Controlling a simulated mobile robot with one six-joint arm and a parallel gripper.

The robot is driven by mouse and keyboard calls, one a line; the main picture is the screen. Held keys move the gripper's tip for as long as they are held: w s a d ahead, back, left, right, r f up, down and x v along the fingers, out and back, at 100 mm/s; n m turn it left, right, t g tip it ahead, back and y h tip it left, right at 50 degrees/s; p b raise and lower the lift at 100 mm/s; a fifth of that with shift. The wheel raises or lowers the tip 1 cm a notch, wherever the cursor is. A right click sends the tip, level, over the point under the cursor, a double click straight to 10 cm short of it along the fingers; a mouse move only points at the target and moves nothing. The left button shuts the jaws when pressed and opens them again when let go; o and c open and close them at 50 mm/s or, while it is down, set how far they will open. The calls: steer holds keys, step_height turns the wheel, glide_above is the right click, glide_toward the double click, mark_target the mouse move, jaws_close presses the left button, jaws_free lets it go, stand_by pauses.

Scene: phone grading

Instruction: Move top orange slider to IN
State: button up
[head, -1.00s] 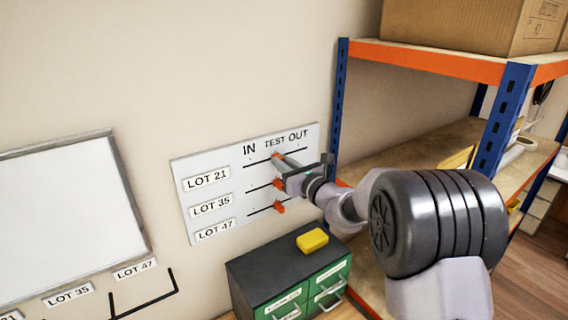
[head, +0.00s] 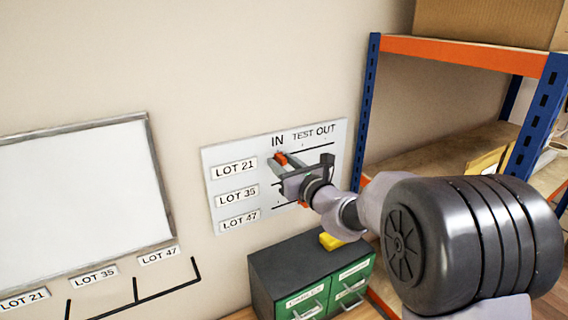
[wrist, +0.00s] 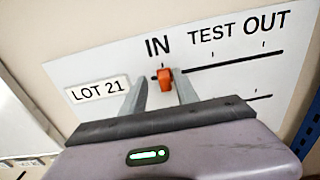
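The top orange slider (head: 281,158) sits on the LOT 21 row of the white board (head: 232,150), under the IN label (head: 277,141). The wrist view shows the slider (wrist: 165,78) just below the IN tick, near the left end of its line. My gripper (head: 276,160) is at the board with its fingers apart, one on each side of the slider. In the wrist view my gripper (wrist: 159,78) has its right finger close against the slider, with a gap on the left. The lower sliders are mostly hidden behind my gripper.
A green drawer cabinet (head: 305,262) stands below the board, with a yellow block (head: 331,241) on top. An orange and blue shelf rack (head: 460,55) stands to the right. A whiteboard (head: 75,200) hangs at left.

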steer(key=shift+d, duration=0.15)
steer(key=shift+s+d, duration=0.2)
steer(key=b+v, duration=0.2)
steer(key=v, duration=1.4)
steer(key=shift+s+b, duration=0.3)
steer(key=shift+s, duration=0.05)
steer(key=shift+d, duration=0.1)
